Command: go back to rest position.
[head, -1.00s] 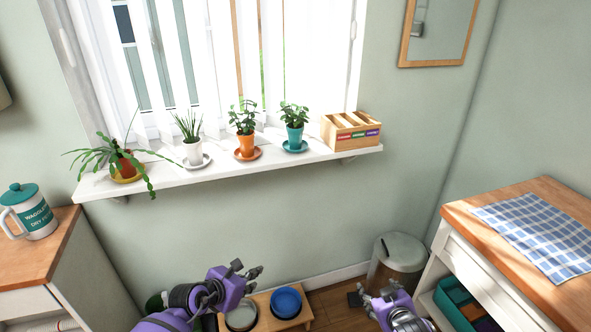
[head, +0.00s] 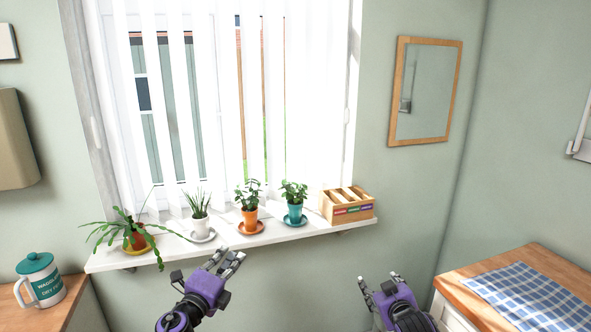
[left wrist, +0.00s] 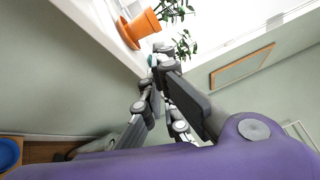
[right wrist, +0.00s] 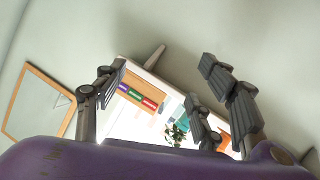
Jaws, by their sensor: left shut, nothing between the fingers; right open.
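My left gripper (head: 232,258) is purple with grey fingers. It is in front of the wall just below the windowsill, below the orange pot, and looks apart from the sill. In the left wrist view its fingers (left wrist: 160,75) are together with nothing between them. My right gripper (head: 377,284) is raised in front of the bare wall, below and right of the wooden box. Its fingers are spread and empty, and the right wrist view shows the gap between them (right wrist: 160,85).
The white windowsill (head: 285,237) holds several potted plants, among them an orange pot (head: 250,219) and a teal pot (head: 295,213), and a wooden box (head: 347,207). A counter with a checked cloth (head: 525,294) stands at right. A lidded canister (head: 40,279) stands at left.

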